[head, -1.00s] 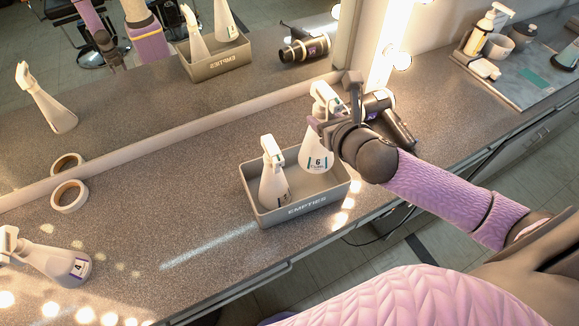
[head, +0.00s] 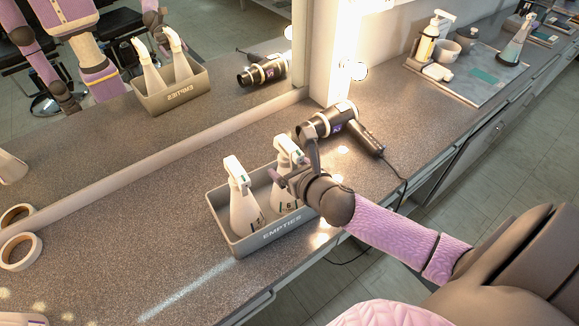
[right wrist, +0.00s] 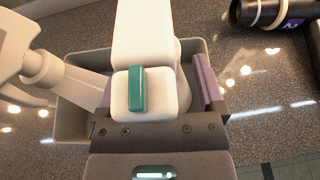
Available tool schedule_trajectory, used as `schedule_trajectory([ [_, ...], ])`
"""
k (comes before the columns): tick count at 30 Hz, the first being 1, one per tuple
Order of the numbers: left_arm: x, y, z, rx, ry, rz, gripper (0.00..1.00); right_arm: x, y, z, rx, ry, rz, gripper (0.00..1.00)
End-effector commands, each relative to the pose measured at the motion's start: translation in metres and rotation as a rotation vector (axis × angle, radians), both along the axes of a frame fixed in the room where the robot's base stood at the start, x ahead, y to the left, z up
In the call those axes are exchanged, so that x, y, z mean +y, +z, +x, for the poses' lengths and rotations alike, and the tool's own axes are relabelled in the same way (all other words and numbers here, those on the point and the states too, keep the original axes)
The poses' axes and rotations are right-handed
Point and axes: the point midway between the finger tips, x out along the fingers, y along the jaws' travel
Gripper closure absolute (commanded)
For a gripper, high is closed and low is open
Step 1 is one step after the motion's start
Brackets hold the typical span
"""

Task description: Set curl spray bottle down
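A white spray bottle marked 6 (head: 284,190) stands upright in the right part of the grey EMPTIES tray (head: 283,235); its small print is too small to read. A second white bottle, marked 1 (head: 244,212), stands beside it on the left. My right gripper (head: 292,166) is at the neck of bottle 6, with its fingers apart on either side. In the right wrist view the white head of bottle 6 (right wrist: 146,95) lies between the fingers (right wrist: 156,90), with a gap at the right finger. My left gripper is not directly in view.
A hair dryer (head: 335,122) lies just behind the tray, its cord running off the front edge. A tape roll (head: 20,250) is at the far left below the mirror. A mat (head: 468,75) with bottles and bowls is at the back right.

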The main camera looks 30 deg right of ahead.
Motion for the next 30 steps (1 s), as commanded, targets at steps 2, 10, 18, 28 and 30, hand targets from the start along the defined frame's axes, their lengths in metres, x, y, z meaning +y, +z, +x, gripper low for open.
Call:
schedule_trajectory([
  [2, 0.0, 0.0, 0.001, -0.001, 0.0, 0.0, 0.41, 0.0, 0.0, 0.0, 0.0, 0.0, 0.0, 0.13],
  [10, 0.001, 0.007, 0.002, -0.004, 0.0, 0.002, 0.41, 0.0, 0.008, -0.012, 0.001, 0.001, -0.001, 0.13],
  [18, 0.009, 0.025, 0.003, -0.007, -0.004, 0.014, 0.41, 0.001, 0.036, -0.08, 0.004, 0.001, 0.0, 0.13],
  [28, 0.008, 0.029, 0.002, -0.005, -0.003, 0.012, 0.41, 0.001, 0.049, -0.111, -0.001, 0.0, 0.001, 0.13],
  [30, 0.007, 0.029, 0.002, -0.004, -0.003, 0.01, 0.41, -0.001, 0.044, -0.111, 0.009, -0.016, 0.02, 0.13],
])
